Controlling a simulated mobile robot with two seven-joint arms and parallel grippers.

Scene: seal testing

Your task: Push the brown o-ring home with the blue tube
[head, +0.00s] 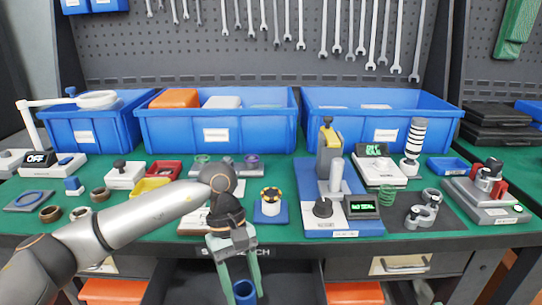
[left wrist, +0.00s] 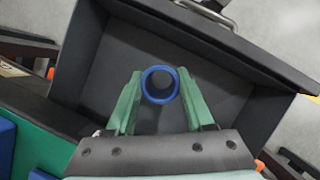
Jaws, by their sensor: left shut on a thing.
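My left gripper (head: 242,278) hangs in front of the bench's front edge, over an open drawer. Its green fingers are shut on the blue tube (head: 245,293), which sticks out below the fingertips. In the left wrist view the tube (left wrist: 147,80) shows end-on as a blue ring between the fingers. Two brown rings, one (head: 50,214) and another (head: 100,194), are at the left of the bench. A small fixture (head: 270,208) with a blue base and a dark and yellow top stands just right of my left wrist. I cannot tell whether it carries the brown o-ring. My right gripper is out of view.
Large blue bins (head: 222,132) line the back of the green bench (head: 295,237). A press-like tester (head: 330,160) on a blue base stands right of the fixture. Small trays, rings and devices crowd both sides. The open drawer (left wrist: 115,55) lies below my left gripper.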

